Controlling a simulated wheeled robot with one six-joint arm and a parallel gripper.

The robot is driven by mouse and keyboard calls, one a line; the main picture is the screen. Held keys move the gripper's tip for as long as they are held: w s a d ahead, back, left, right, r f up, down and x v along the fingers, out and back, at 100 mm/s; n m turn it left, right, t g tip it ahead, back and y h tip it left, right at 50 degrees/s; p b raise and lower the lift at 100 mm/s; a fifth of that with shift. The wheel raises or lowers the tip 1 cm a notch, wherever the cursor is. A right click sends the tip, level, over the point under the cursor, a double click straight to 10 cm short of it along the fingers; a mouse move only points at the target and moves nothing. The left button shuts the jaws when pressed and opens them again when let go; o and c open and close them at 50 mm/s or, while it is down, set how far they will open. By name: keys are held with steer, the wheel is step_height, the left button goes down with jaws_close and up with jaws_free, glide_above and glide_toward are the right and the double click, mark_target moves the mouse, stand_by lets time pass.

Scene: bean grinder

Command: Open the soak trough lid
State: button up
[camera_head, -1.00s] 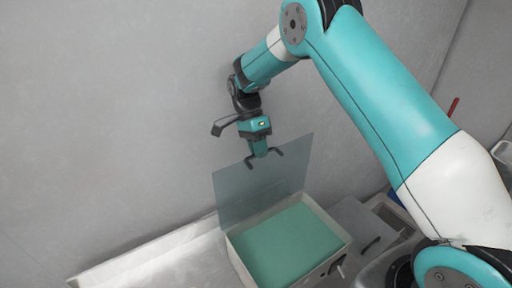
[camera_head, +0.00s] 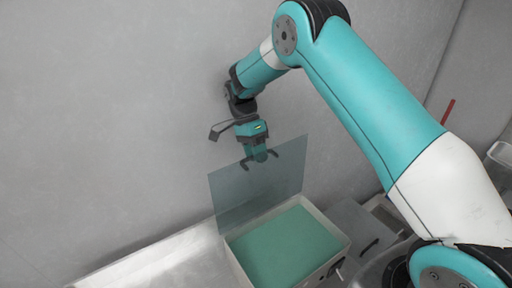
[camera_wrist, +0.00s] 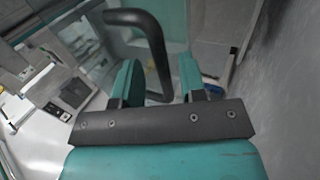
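The soak trough (camera_head: 232,262) is a pale open box with a green surface inside, at the bottom middle of the head view. Its translucent grey-blue lid (camera_head: 285,172) stands nearly upright along the far edge, clear of the opening. A dark bent handle (camera_head: 273,153) is near the lid's top edge; it shows large in the wrist view (camera_wrist: 150,38). My gripper (camera_head: 259,156) is at this handle. In the wrist view its teal fingers (camera_wrist: 160,83) are apart, and the handle's end shows in the gap between them. Whether they touch it is unclear.
A grey wall (camera_head: 100,110) rises close behind the lid and my gripper. A grey box with a dark handle (camera_head: 370,243) stands right of the trough. A pale ledge (camera_head: 165,260) extends left of it. A thin red rod (camera_head: 448,111) is at the right.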

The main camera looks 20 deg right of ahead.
step_height(320, 180, up, 20)
steer(key=b, duration=0.1)
steer(key=shift+b, duration=0.3)
stand_by(0.4)
stand_by(0.4)
steer(key=s+a+f+n+t+y+b, duration=0.1)
steer(key=s+f+n+b, duration=0.4)
steer(key=s, duration=0.5)
steer(key=s+a+f+n+t+y+b, duration=0.2)
steer(key=s+a+f+n+b, duration=0.3)
steer(key=s+n, duration=0.5)
steer(key=s+a+f+n+t+y+b, duration=0.2)
steer(key=s+a+f+n+b, duration=0.1)
steer(key=s+f+n+b, duration=0.3)
steer(key=s+f+n, duration=0.2)
steer(key=s, duration=0.2)
steer(key=shift+a+f+t, duration=0.3)
steer(key=shift+a+f, duration=0.1)
